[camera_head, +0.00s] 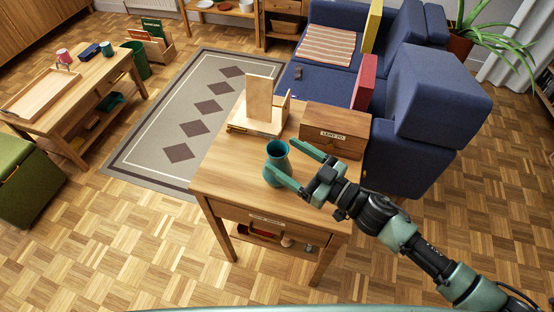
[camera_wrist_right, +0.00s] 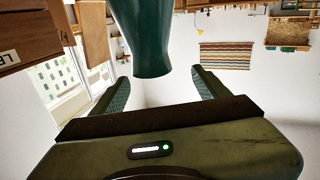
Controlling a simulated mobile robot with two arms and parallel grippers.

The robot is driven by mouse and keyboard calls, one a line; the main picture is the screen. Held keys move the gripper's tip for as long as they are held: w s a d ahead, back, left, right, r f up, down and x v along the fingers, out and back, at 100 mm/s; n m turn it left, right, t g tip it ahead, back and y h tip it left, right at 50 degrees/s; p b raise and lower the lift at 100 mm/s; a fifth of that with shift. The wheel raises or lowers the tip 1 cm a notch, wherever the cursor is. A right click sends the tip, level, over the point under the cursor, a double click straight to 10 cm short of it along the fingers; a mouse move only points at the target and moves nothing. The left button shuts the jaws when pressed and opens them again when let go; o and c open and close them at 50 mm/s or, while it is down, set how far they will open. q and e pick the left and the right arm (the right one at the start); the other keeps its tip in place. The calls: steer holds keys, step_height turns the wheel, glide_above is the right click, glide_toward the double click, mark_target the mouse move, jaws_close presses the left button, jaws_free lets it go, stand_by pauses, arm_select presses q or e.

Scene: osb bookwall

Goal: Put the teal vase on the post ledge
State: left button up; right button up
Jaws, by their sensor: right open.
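No post ledge can be clearly made out. My left gripper is not in view.
A wooden box (camera_head: 335,128) with a label and an upright wooden board (camera_head: 259,98) on a stand fill the table's back. A blue sofa (camera_head: 425,95) stands behind right. A low table with a tray (camera_head: 42,93) is at left. The table's front is mostly clear.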

mark_target(269, 145)
steer(key=shift+d+f+m+h, duration=0.3)
steer(key=shift+f+m, duration=0.2)
steer(key=shift+f, duration=0.05)
steer(key=shift+w+f, duration=0.15)
steer(key=shift+w, duration=0.1)
steer(key=p+x, duration=0.1)
steer(key=x, duration=0.6)
steer(key=shift+w, duration=0.25)
jaws_close()
